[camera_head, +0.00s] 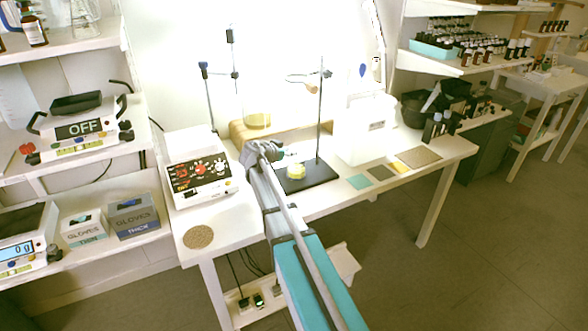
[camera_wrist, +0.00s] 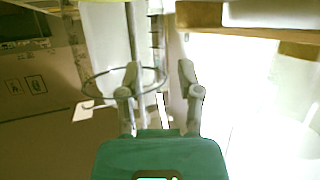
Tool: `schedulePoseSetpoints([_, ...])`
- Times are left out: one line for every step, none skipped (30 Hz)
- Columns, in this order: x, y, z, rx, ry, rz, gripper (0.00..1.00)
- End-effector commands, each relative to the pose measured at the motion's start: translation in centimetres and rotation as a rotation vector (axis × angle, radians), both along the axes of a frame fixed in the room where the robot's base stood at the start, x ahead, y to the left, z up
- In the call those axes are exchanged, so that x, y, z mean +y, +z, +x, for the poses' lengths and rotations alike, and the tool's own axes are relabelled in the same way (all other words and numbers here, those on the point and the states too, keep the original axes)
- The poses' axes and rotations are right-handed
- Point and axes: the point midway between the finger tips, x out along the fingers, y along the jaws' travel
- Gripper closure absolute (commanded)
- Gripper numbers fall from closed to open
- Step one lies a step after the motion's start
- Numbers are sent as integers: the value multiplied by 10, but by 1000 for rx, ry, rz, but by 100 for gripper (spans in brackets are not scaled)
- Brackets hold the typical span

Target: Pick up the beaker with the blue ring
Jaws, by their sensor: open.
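No blue ring can be made out on any vessel. A clear vessel with yellow liquid (camera_head: 257,117) stands by the wooden riser at the back of the table. A small yellow vessel (camera_head: 296,171) sits on the black base of the metal stand. My gripper (camera_head: 268,150) is above the table, left of the stand rod; its fingertips are too small to read there. In the wrist view my gripper (camera_wrist: 160,82) shows its two fingers apart with nothing held between them. A pale, blurred cylinder (camera_wrist: 105,40) shows beyond the left finger; I cannot tell which vessel it is.
The stand rod (camera_head: 320,110) rises right of my gripper. A thin metal ring (camera_wrist: 125,96) shows close to the left finger. The wooden riser (camera_head: 240,130) is behind. A white hotplate-like device (camera_head: 199,180) stands left. Flat coloured mats (camera_head: 358,182) lie right.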

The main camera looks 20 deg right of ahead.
Motion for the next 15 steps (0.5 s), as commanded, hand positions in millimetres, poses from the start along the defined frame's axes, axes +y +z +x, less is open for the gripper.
schedulePoseSetpoints([0, 0, 0, 0, 0, 0, 54])
schedulePoseSetpoints([0, 0, 0, 0, 0, 0, 54])
schedulePoseSetpoints([0, 0, 0, 0, 0, 0, 54])
schedulePoseSetpoints([0, 0, 0, 0, 0, 0, 54])
schedulePoseSetpoints([0, 0, 0, 0, 0, 0, 54])
schedulePoseSetpoints([0, 0, 0, 0, 0, 0, 54])
schedulePoseSetpoints([0, 0, 0, 0, 0, 0, 54])
schedulePoseSetpoints([0, 0, 0, 0, 0, 0, 54])
schedulePoseSetpoints([0, 0, 0, 0, 0, 0, 55])
schedulePoseSetpoints([0, 0, 0, 0, 0, 0, 61])
schedulePoseSetpoints([0, 0, 0, 0, 0, 0, 67])
schedulePoseSetpoints([0, 0, 0, 0, 0, 0, 74])
schedulePoseSetpoints([0, 0, 0, 0, 0, 0, 80])
schedulePoseSetpoints([0, 0, 0, 0, 0, 0, 85])
schedulePoseSetpoints([0, 0, 0, 0, 0, 0, 93])
